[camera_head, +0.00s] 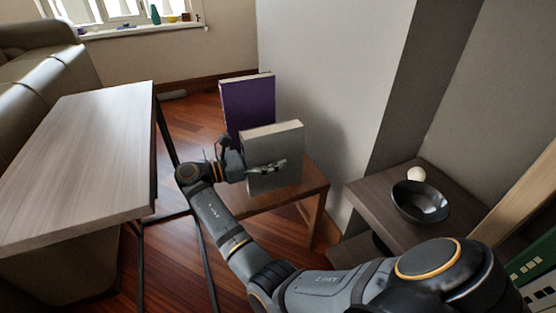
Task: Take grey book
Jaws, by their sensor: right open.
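The grey book (275,145) stands upright on a small wooden stool (312,185) near the grey wall. A purple book (248,104) stands upright just behind it. My right gripper (254,155) is open at the grey book's left edge. One finger lies across the front face of the grey book, and the other is up by its left edge, partly hidden. I cannot tell whether the fingers touch the book. My left gripper is not in view.
A light wood table (85,155) stands at the left, beside a sofa (45,75). At the right, a dark shelf (372,193) holds a black bowl (420,202) and a small pale round object (416,174). Several books (535,265) stand at the lower right.

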